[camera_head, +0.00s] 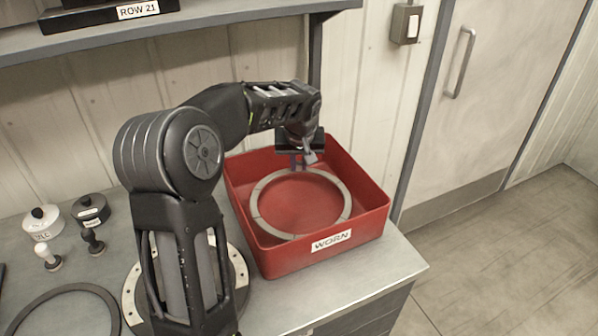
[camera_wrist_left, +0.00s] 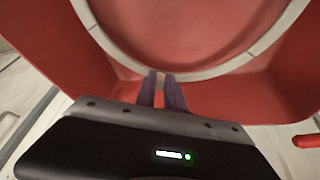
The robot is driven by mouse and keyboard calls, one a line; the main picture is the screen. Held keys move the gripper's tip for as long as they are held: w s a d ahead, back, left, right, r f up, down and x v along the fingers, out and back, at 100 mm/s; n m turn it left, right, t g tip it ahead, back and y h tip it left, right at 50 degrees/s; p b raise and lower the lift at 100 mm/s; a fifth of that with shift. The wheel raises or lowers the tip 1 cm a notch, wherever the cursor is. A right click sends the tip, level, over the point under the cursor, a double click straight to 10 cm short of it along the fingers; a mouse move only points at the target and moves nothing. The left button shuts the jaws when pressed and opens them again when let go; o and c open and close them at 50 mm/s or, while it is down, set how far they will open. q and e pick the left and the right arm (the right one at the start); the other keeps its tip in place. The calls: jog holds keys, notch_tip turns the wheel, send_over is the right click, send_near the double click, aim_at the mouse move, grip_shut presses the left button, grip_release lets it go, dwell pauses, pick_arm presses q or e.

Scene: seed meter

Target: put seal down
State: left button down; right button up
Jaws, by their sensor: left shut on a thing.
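The seal is a thin pale ring (camera_head: 259,216) with several dark joint marks. It is in the red bin (camera_head: 378,209) labelled WORN; I cannot tell whether it touches the bin floor. My left gripper (camera_head: 301,164) reaches over the bin's back side and is shut on the ring's far edge. In the left wrist view, the purple fingertips (camera_wrist_left: 162,88) meet the edge of the ring (camera_wrist_left: 231,66), with the red bin wall (camera_wrist_left: 285,85) around it. My right gripper does not show.
A dark ring (camera_head: 108,296) lies on the grey bench at the lower left. A pale disc (camera_head: 241,266) is partly hidden behind my left arm. Small knobbed pots (camera_head: 42,224) and stamps stand at the left. A shelf (camera_head: 215,17) runs above. Clear bench lies at the front right.

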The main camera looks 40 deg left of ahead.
pick_arm(q)
jog(key=shift+f, duration=1.6)
jog(key=c, duration=1.9)
grip_release()
jog(key=o, duration=0.5)
jog(key=shift+r, duration=0.15)
jog(key=shift+d+r+p, duration=0.1)
jog(key=shift+r+p, duration=0.2)
jog(key=shift+p, duration=0.05)
jog(key=p+v, duration=0.4)
jog(key=v, duration=0.7)
jog(key=shift+s, duration=0.15)
